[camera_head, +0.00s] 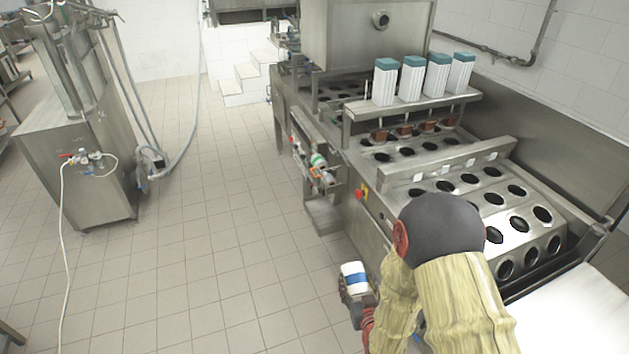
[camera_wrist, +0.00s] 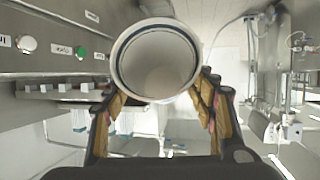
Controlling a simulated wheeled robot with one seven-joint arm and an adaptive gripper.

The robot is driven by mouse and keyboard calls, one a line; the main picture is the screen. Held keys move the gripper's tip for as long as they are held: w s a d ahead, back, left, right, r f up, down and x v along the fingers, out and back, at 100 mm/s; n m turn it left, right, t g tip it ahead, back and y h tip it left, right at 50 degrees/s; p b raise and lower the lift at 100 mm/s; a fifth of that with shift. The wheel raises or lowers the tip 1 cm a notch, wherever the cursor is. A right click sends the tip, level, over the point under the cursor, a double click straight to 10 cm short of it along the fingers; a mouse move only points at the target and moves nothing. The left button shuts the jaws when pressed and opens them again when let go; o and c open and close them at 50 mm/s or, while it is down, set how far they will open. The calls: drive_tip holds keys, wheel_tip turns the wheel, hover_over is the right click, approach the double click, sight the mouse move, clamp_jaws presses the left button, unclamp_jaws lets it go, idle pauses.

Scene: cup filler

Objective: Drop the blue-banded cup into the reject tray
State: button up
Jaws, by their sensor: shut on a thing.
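The blue-banded cup (camera_head: 354,278) is white with a blue band and shows left of my arm in the head view. My gripper (camera_head: 359,294) is shut on it, beside the front of the filling machine. In the wrist view the cup (camera_wrist: 157,60) shows its round open mouth between the two fingers of my gripper (camera_wrist: 158,100). The inside of the cup looks empty. I cannot make out a reject tray in either view.
The filling machine (camera_head: 375,215) stands to the right, with rows of round holes (camera_head: 470,178) on top. White stacks with teal tops (camera_head: 411,78) stand on its shelf. A steel cabinet (camera_head: 85,140) stands at far left. The tiled floor (camera_head: 210,240) between is clear.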

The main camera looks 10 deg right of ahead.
wheel_tip(320, 180, down, 8)
drive_tip(key=b, duration=0.7)
drive_tip(key=shift+r, duration=0.25)
